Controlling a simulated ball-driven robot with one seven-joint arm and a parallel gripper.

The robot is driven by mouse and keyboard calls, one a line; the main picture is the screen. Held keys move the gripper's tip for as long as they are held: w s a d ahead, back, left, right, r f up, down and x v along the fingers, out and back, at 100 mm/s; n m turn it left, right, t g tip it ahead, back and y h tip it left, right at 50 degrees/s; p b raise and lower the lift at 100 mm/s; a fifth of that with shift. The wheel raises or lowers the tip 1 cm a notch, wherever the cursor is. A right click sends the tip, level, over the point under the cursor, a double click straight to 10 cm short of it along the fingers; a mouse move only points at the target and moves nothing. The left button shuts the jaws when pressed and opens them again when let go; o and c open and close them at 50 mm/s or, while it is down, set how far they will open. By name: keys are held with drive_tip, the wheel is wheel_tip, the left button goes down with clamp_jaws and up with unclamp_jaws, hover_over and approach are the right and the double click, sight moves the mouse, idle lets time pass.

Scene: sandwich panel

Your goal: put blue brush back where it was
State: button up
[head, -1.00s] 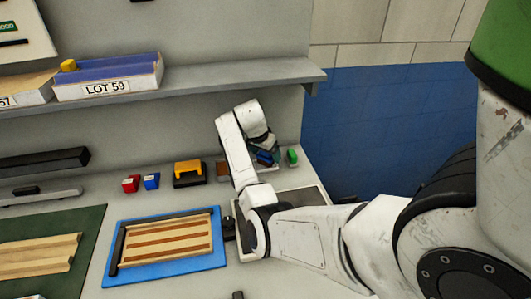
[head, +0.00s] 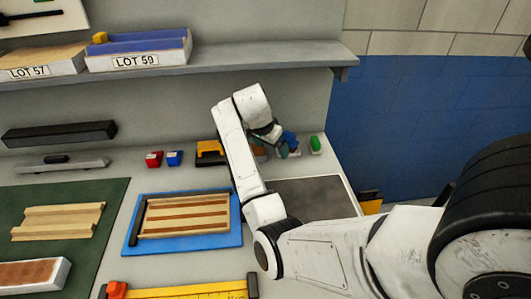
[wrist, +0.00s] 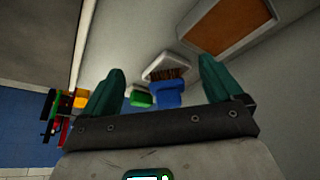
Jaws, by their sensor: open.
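The blue brush (head: 290,138) is at the back of the bench, right beside my gripper (head: 288,151). In the wrist view, a blue block-like part of the brush (wrist: 168,94) shows between the two teal fingers of my gripper (wrist: 160,70). A pale piece with brown bristles (wrist: 165,70) lies against it; I cannot tell if it is one piece with the blue part. The fingers are spread wide, with gaps on both sides of the blue part. My wrist partly hides the brush in the head view.
A green item (head: 315,144) stands just right of the brush. A brown item (head: 259,150) and a yellow-black item (head: 209,152) are left of it. A grey-topped tray (head: 312,196) lies in front. The shelf (head: 250,66) runs above behind.

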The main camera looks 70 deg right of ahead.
drive_tip(key=shift+w+a, duration=0.25)
drive_tip(key=shift+a, duration=0.5)
drive_tip(key=shift+w+a, duration=0.2)
drive_tip(key=shift+a, duration=0.5)
